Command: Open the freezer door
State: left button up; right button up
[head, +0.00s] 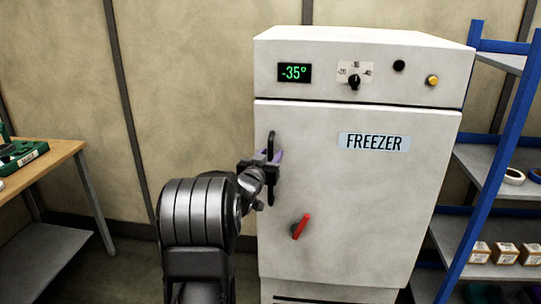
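The white freezer (350,240) stands in the middle-right of the head view, with its door closed. A black vertical handle (271,194) is on the left side of the door. My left gripper (268,160) is at the handle, its dark body covering the handle's middle. A bit of purple shows beside the fingers. Whether the fingers are closed on the handle is hidden. A red lever (302,224) sits lower on the door, tilted, apart from the gripper. My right gripper is not in view.
A control panel with a green -35° display (294,73) is above the door. A blue shelf rack (499,120) with boxes and tape rolls stands close on the right. A wooden table (45,160) is at the left. The floor between table and freezer looks clear.

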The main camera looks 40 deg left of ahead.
pick_arm(q)
jog(key=shift+c, duration=0.4)
grip_shut()
dwell(0.9)
